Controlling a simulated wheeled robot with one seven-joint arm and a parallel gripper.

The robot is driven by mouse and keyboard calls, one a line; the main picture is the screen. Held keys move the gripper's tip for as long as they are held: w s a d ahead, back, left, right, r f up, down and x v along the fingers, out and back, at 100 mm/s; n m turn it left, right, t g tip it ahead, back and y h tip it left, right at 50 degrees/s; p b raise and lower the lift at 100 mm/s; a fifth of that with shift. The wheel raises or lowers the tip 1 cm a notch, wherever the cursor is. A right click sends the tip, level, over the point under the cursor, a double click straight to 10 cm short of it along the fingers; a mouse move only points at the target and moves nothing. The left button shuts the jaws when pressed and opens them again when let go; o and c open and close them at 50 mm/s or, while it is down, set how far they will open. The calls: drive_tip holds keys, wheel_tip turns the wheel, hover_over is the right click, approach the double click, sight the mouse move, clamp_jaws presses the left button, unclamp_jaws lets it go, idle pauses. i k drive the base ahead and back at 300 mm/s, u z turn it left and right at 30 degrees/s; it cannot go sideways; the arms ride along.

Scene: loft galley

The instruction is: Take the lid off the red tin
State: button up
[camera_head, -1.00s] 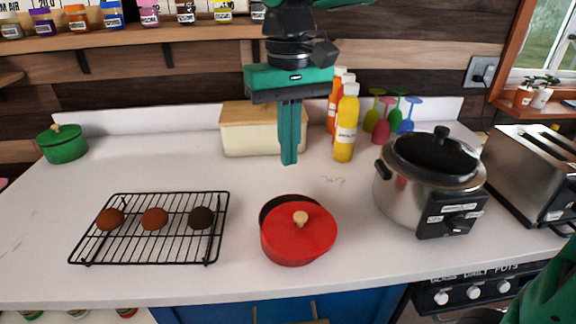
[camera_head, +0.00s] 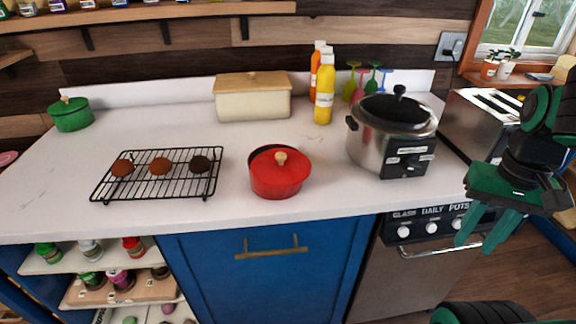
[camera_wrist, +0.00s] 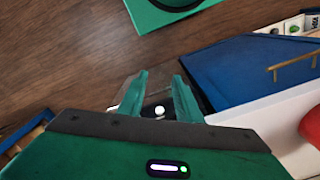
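The red tin (camera_head: 279,182) stands on the white counter, right of the wire rack. A red edge of the tin shows at the right side of the wrist view (camera_wrist: 311,124). My gripper (camera_head: 478,242) is away from the tin, at the right in front of the oven, pointing down. Its two green fingers are apart, also in the wrist view (camera_wrist: 159,92), with nothing between them.
A wire rack (camera_head: 160,195) with three round cakes lies left of the tin. A steel cooker (camera_head: 376,148) stands to the right, with yellow and orange bottles (camera_head: 325,95) behind. A cream box (camera_head: 252,104) and green pot (camera_head: 72,117) stand at the back. Counter around the tin is clear.

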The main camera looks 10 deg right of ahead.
sight(279, 167)
drive_tip(key=z, duration=2.7)
drive_tip(key=k, duration=1.55)
drive_tip(key=u, duration=1.6)
drive_tip(key=i, duration=0.5)
drive_tip(key=z, duration=0.05)
